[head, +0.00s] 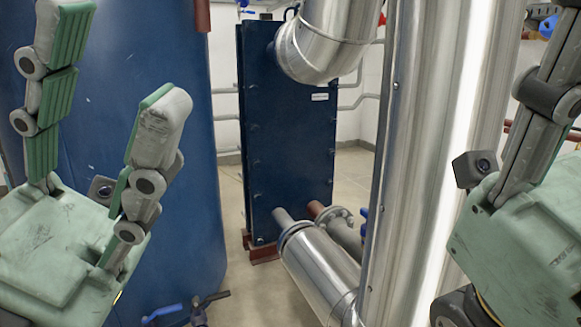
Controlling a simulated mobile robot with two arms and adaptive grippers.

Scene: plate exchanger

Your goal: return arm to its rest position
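My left gripper (108,88) is at the left of the head view, pointing up. Its grey, green-padded fingers are spread apart with nothing between them, in front of a large blue tank. My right gripper (545,95) is at the right edge, also raised. Only one of its fingers shows clearly; the rest is cut off by the frame, so I cannot tell how far it is open. The blue plate exchanger (290,130) stands upright between the two arms, farther back.
A large blue tank (190,200) fills the left behind my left gripper. A thick silver vertical pipe (425,170) stands close to my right gripper. A silver pipe (325,275) runs low from the exchanger. Blue-handled valves (165,312) sit at the bottom. Open floor (255,295) shows between.

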